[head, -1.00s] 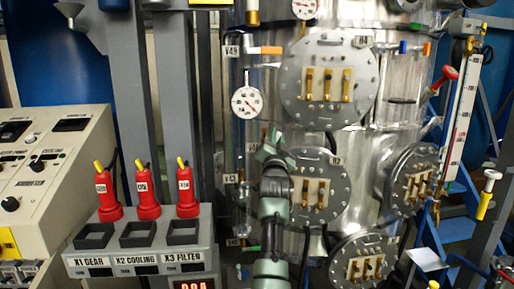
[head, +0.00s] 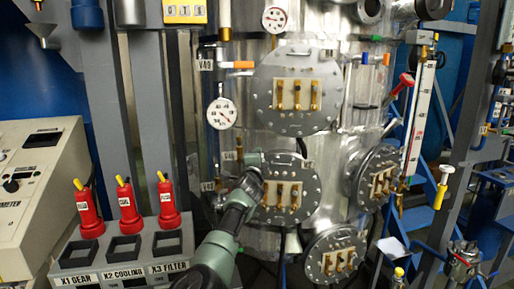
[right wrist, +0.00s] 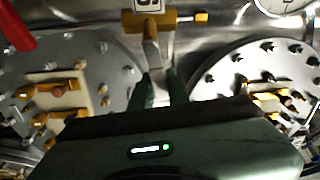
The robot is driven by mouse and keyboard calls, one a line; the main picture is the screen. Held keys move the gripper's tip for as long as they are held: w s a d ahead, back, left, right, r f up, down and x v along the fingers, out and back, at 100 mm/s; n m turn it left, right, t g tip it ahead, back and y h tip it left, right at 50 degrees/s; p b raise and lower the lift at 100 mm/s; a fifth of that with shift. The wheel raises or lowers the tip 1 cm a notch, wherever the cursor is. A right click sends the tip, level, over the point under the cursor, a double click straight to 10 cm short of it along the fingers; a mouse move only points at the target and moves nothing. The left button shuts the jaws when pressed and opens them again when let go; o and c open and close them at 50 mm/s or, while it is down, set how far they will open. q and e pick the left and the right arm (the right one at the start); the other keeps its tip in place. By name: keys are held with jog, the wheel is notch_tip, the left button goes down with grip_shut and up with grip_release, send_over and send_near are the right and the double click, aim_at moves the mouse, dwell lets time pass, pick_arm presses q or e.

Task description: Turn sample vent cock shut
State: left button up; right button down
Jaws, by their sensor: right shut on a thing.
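A small cock with a yellow body (right wrist: 165,20) and a short lever (right wrist: 151,52) shows at the top centre of the right wrist view. The lever stands across the body, towards me. My right gripper (right wrist: 160,85) is shut on the lever's near end; its dark green fingers partly hide the contact. In the head view my right gripper (head: 252,165) is just left of the middle round flange, by a small brass fitting and tag. The tag above the cock is cut off and unreadable. My left gripper is not in view.
The metal vessel carries several bolted flanges, one above (head: 297,90) and one right beside my gripper (head: 285,188). A pressure gauge (head: 221,113) is at upper left. Red bottles (head: 131,204) stand above a labelled grey rack (head: 122,262) at left. A control panel (head: 40,190) is far left.

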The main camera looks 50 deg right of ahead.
jog(key=shift+f+m+p, duration=0.4)
jog(key=shift+m+p, duration=0.2)
jog(key=shift+p, duration=0.05)
jog(key=shift+f+g+y, duration=0.1)
jog(key=shift+g+y, duration=0.2)
jog(key=c, duration=1.4)
grip_release()
jog(key=shift+o, duration=0.2)
jog(key=b+v, duration=0.2)
jog(key=v, duration=0.5)
jog(key=shift+s+a, duration=0.25)
jog(key=shift+a, duration=0.05)
